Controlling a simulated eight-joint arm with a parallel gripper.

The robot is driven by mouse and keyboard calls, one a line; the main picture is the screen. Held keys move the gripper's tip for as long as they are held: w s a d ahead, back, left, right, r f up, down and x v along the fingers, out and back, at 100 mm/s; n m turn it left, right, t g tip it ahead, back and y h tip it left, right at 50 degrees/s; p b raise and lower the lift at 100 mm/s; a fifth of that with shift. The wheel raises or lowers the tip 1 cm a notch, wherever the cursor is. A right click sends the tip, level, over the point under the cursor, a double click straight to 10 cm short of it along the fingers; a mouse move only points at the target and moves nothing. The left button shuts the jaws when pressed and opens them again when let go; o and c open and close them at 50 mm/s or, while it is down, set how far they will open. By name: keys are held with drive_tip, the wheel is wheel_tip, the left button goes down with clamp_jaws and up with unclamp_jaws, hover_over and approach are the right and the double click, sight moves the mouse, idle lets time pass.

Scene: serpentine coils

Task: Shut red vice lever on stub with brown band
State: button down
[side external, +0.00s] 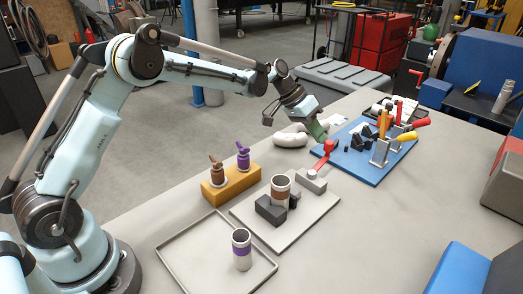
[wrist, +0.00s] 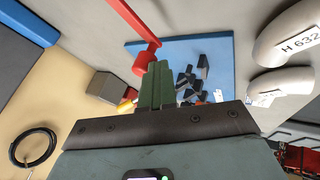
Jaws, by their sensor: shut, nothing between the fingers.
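The stub with the brown band (side external: 281,194) stands upright in the vice, beside its dark jaw block (side external: 268,209) on a light grey plate (side external: 262,232). The red vice lever (side external: 320,160) points out from the grey vice body (side external: 312,182) toward the blue board. The lever's red knob (wrist: 147,60) shows in the wrist view right beside my fingertips. My gripper (side external: 320,131) has its green fingers (wrist: 157,85) shut together and empty, close to the lever's end. I cannot tell whether they touch the knob. The stub is not in the wrist view.
A blue board (side external: 372,165) with clamps and dark blocks lies past the lever. An orange block (side external: 230,186) holds two small bottles. A purple-banded stub (side external: 241,252) stands on a tray (side external: 190,262).

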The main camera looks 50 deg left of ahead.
drive_tip(key=shift+s+d, duration=0.1)
drive_tip(key=shift+d, duration=0.05)
drive_tip(key=s+a+r, duration=0.2)
drive_tip(key=a+r, duration=0.6)
drive_tip(key=a, duration=0.1)
drive_tip(key=s+d+r+n+y, duration=0.1)
drive_tip(key=s+d+r+y, duration=0.15)
drive_tip(key=s, duration=0.45)
drive_tip(key=s+d+f+n+t+y, duration=0.1)
drive_tip(key=s+f+t+y, duration=0.2)
drive_tip(key=s, duration=1.6)
drive_tip(key=shift+s+f+n+y, duration=0.2)
drive_tip(key=shift+f+n+y, duration=0.15)
drive_tip(key=shift+f, duration=0.6)
